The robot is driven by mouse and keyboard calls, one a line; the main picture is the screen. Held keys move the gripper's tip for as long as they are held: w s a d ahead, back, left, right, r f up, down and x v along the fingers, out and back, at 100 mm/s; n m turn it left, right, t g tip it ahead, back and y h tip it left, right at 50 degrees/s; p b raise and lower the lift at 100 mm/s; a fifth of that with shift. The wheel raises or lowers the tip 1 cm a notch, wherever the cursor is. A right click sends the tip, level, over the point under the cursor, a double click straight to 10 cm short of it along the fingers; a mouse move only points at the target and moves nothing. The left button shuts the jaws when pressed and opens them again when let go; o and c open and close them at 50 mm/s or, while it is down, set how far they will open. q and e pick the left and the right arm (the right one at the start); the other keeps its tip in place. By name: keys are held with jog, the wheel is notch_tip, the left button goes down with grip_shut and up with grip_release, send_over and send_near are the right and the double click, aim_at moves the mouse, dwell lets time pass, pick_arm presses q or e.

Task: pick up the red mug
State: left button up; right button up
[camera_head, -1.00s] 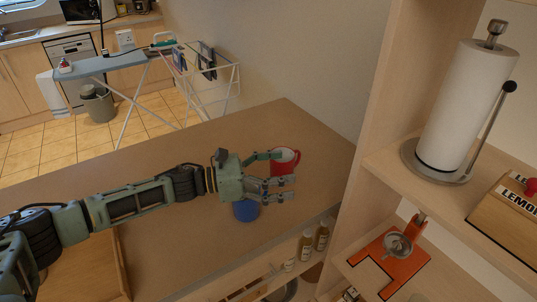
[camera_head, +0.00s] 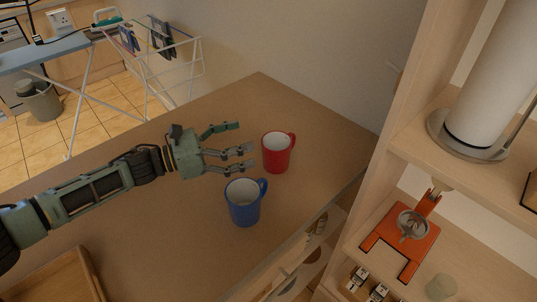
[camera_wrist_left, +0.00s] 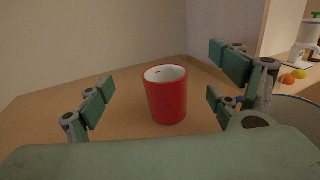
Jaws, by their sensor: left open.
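The red mug (camera_head: 277,156) stands upright on the brown counter (camera_head: 190,240), with a white inside and its handle toward the right. It also shows in the left wrist view (camera_wrist_left: 166,98), between the spread fingers and ahead of the palm. My left gripper (camera_head: 240,146) is open and empty, just left of the red mug, with its fingers pointing at it. In the head view the fingertips appear apart from the mug. A blue mug (camera_head: 243,205) stands upright on the counter, nearer the front edge and below the gripper. My right gripper is not in view.
Shelves on the right hold a paper towel roll (camera_head: 491,85) and an orange metal stand (camera_head: 402,240). A wooden tray (camera_head: 62,279) lies at the counter's lower left. A wall runs behind the counter. The counter left of the arm is bare.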

aim_at(263, 151)
pick_arm(q)
notch_tip(263, 151, down, 4)
jog(key=b, duration=0.3)
jog(key=shift+f+b, duration=0.25)
jog(key=shift+b, duration=0.15)
jog(key=shift+w+f+b, duration=0.1)
jog(key=shift+f+b, duration=0.6)
jog(key=shift+w+d+r, duration=0.1)
jog(key=shift+w+d, duration=0.05)
jog(key=shift+d, duration=0.3)
jog(key=x, duration=0.2)
jog(key=p+x, duration=0.1)
jog(key=x, duration=0.3)
jog(key=shift+s+d+r, duration=0.1)
jog(key=shift+s+d, duration=0.15)
jog(key=shift+d, duration=0.05)
jog(key=shift+w+d, duration=0.15)
jog(key=shift+d, duration=0.05)
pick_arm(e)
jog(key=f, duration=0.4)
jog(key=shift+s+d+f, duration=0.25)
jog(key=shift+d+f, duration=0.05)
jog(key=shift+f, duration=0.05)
pick_arm(q)
jog(key=shift+c, duration=0.5)
jog(key=c, duration=1.4)
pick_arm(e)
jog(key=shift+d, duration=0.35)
